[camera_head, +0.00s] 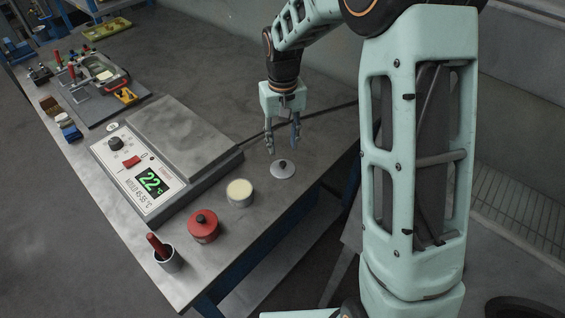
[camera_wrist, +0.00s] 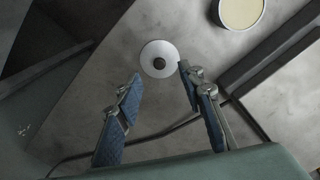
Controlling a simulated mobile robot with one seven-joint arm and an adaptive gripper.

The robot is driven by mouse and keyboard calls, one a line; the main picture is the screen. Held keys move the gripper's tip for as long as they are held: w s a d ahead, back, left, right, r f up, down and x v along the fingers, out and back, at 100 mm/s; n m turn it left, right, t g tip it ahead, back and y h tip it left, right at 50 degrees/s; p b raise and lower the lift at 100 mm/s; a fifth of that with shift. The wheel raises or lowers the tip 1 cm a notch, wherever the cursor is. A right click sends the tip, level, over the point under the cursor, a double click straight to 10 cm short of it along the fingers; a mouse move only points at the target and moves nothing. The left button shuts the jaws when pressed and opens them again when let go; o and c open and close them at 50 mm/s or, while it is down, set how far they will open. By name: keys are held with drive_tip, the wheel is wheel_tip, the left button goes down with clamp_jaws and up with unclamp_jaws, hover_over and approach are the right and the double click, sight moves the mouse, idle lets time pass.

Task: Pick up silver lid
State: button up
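The silver lid (camera_head: 283,169) is a pale round disc with a dark knob, lying flat on the bench near its right edge. It also shows in the wrist view (camera_wrist: 151,50), at the upper middle. My gripper (camera_head: 283,150) is above the bench, just behind and over the lid, pointing down. Its two blue-padded fingers (camera_wrist: 158,80) are spread apart with nothing between them. In the wrist view the lid lies beyond the fingertips, apart from them.
A cream-topped pot (camera_head: 240,200), a red-lidded pot (camera_head: 203,232) and a small cup with a red-handled tool (camera_head: 168,260) stand left of the lid. A hot plate with a green display (camera_head: 150,182) sits farther left. A dark cable (camera_head: 262,133) runs behind the lid.

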sight(283, 163)
wheel_tip(283, 163, down, 3)
drive_tip(key=shift+s+f, duration=0.1)
drive_tip(key=shift+w+d+f+p, duration=0.1)
drive_tip(key=shift+w+f+p, duration=0.1)
drive_tip(key=shift+f, duration=0.65)
drive_tip(key=shift+w+a+f+p, duration=0.1)
drive_tip(key=shift+f+p, duration=0.1)
drive_tip(key=shift+f, duration=0.65)
drive_tip(key=shift+w+d+f+p, duration=0.1)
drive_tip(key=shift+w+f+p, duration=0.1)
drive_tip(key=shift+f, duration=0.65)
drive_tip(key=shift+c, duration=0.2)
clamp_jaws()
